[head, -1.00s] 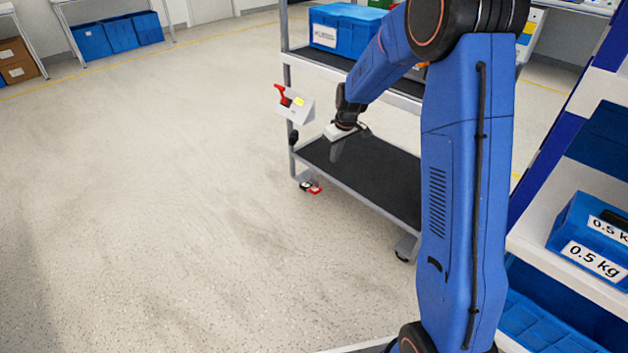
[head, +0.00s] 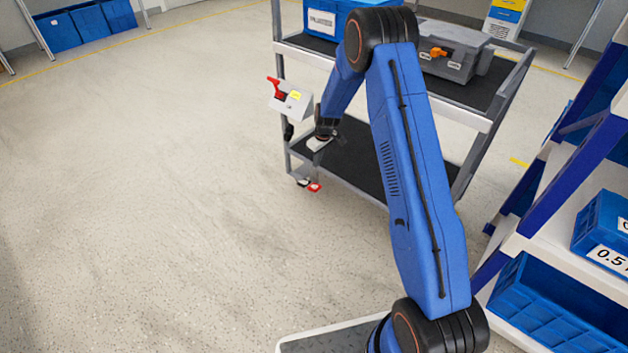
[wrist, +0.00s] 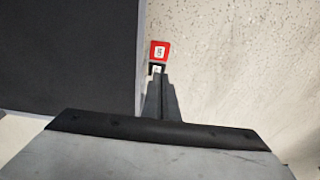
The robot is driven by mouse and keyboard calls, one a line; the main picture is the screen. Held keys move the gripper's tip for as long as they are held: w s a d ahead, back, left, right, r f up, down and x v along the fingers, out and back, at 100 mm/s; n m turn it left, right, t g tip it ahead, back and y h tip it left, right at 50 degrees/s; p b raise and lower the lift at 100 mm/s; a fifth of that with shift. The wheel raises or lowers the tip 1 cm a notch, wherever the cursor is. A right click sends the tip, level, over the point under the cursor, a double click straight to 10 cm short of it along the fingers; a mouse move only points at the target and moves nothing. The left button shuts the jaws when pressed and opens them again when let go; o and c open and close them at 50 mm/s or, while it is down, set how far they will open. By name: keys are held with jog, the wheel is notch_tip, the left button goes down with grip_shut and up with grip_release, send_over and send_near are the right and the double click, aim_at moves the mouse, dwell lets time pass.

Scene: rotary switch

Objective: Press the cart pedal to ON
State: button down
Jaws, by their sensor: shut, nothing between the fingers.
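The cart (head: 482,122) stands ahead, with dark decks in grey rails. Its pedal (head: 314,187) is a small red piece beside a white one, low at the cart's near left corner. In the wrist view the red pedal (wrist: 160,50) carries a white label too small to read, and a small white part shows just below it. My gripper (head: 317,160) is shut and empty, pointing down above the pedal. In the wrist view its closed fingertips (wrist: 157,74) overlap the white part's lower edge in the picture; I cannot tell whether they touch.
A white box with a red handle (head: 277,88) sits on the cart's left post. A grey box with an orange knob (head: 438,52) and a blue bin (head: 322,22) stand on the upper deck. A blue-and-white rack (head: 520,240) is close on the right. The floor to the left is clear.

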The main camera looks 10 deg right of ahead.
jog(key=shift+w+f, duration=0.1)
jog(key=shift+f, duration=0.05)
send_over(314, 187)
jog(key=f, duration=1.2)
jog(key=shift+s+d, duration=0.1)
jog(key=shift+s, duration=0.15)
jog(key=shift+s+d+f, duration=0.1)
jog(key=shift+s+f, duration=0.05)
jog(key=shift+f, duration=0.65)
jog(key=shift+s+f, duration=0.1)
